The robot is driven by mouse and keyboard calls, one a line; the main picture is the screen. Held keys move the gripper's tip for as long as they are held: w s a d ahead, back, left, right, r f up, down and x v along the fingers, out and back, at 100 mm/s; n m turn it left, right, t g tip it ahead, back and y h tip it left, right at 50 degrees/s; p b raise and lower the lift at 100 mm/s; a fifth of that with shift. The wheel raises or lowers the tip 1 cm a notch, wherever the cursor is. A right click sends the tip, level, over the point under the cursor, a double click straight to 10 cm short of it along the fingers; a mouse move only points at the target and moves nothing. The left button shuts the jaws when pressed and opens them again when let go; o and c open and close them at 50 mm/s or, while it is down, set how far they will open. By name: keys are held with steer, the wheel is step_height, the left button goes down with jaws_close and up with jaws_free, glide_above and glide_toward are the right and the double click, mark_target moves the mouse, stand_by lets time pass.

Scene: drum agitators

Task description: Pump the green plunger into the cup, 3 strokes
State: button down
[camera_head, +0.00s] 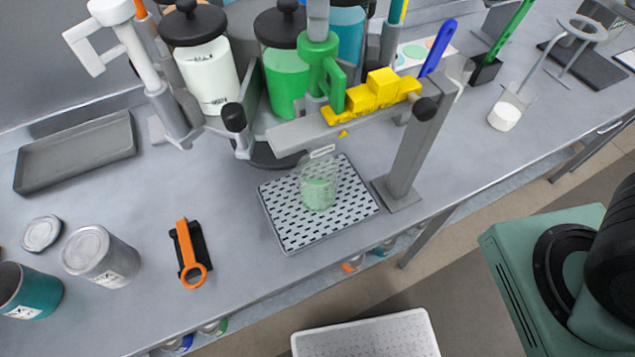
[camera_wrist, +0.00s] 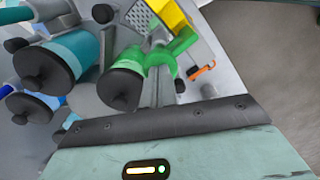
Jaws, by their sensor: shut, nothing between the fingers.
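The green plunger (camera_head: 317,52), with a hooked green handle on its right, stands upright above the front of the green jar; it also shows in the wrist view (camera_wrist: 160,57). My gripper (camera_head: 318,27) comes down from the top edge, its grey fingers shut and empty. In the wrist view the fingers (camera_wrist: 158,72) reach to the top of the plunger; whether they touch it I cannot tell. The clear cup (camera_head: 318,185) stands upright on a perforated drip tray (camera_head: 280,215), below the spout bar, with pale green liquid in it. The cup is not clear in the wrist view.
Green (camera_head: 287,80) and white (camera_head: 208,75) jars with black lids stand behind. A grey bar with yellow blocks (camera_head: 378,92) runs to a grey post (camera_head: 412,155) right of the cup.

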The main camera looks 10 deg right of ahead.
steer(key=shift+r+p, duration=2.65)
steer(key=shift+r, duration=0.35)
step_height(320, 180, up, 6)
steer(key=p, duration=0.5)
